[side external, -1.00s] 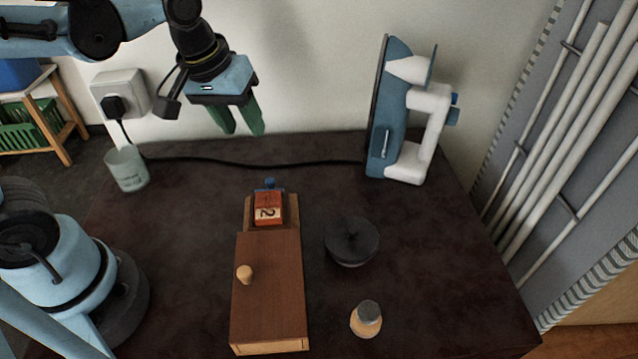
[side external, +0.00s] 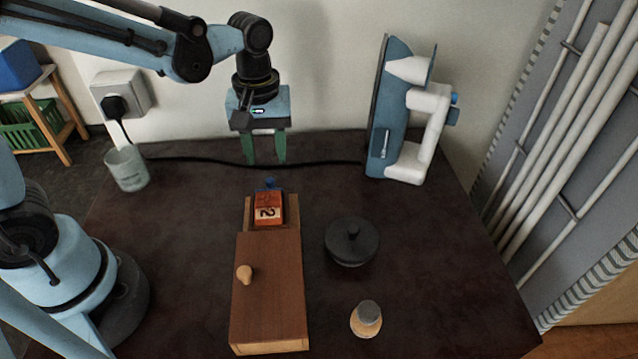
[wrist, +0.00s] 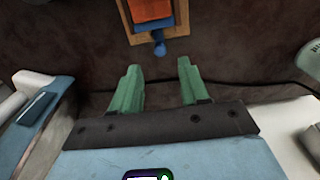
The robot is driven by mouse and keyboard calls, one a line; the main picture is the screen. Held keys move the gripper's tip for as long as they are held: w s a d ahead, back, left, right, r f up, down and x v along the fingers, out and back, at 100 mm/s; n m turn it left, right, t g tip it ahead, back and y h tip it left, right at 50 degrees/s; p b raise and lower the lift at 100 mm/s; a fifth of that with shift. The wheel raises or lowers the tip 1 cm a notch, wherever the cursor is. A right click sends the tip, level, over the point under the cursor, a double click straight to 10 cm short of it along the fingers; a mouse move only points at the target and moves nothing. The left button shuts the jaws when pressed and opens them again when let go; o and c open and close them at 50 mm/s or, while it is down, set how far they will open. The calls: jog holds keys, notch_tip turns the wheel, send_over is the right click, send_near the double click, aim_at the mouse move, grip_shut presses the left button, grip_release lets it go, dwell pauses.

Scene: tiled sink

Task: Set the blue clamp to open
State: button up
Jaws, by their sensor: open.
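A blue-and-white device (side external: 391,135), perhaps the blue clamp of the task, stands upright at the back right of the dark table. It has a white C-shaped arm and a silver handle (side external: 384,144) on its front face. It shows in part at the left edge of the wrist view (wrist: 35,115). My gripper (side external: 265,161) is open and empty, its green fingers pointing down above the back of the table, left of the device. In the wrist view the fingers (wrist: 160,75) are spread apart with nothing between them.
A wooden box (side external: 268,300) with a sliding lid holds a red number block (side external: 268,208); a small blue knob (side external: 270,183) is at its back end. A black round lid (side external: 351,241), a small jar (side external: 366,319) and a cup (side external: 127,168) stand around. A black cable (side external: 215,161) runs along the back.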

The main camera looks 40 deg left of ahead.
aim_at(270, 179)
jog(key=shift+f, duration=3.05)
jog(key=shift+c, duration=0.3)
grip_shut()
